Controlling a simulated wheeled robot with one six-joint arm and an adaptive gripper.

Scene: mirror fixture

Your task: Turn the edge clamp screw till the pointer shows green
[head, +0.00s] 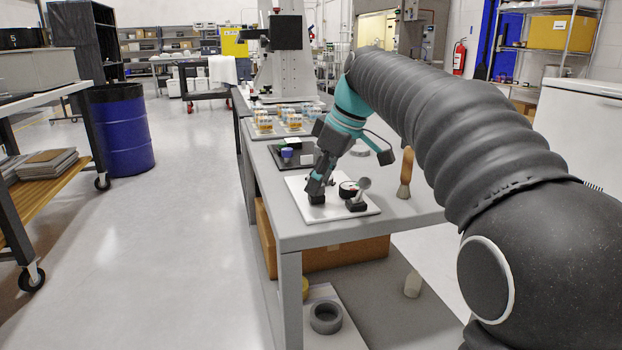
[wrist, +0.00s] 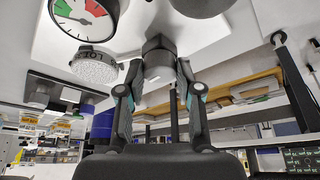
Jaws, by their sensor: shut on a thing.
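My gripper (head: 317,188) points down at the left part of a white plate (head: 335,214) on the grey table. In the wrist view my gripper (wrist: 155,75) has its fingers on either side of a dark, faceted knob, which looks like the clamp screw (wrist: 158,48), and is shut on it. A round dial (wrist: 85,17) with green, white and red sectors is partly cut off at the top left. Its thin pointer is too unclear to place. In the head view the dial (head: 348,188) stands right of my gripper, beside a grey round piece (head: 364,183) on a black block (head: 356,205).
A dark tray (head: 290,160) with small coloured items and a tray of yellow-labelled jars (head: 264,124) lie farther back. A wooden-handled brush (head: 405,175) stands at the right edge. A blue drum (head: 124,140) stands on the floor to the left.

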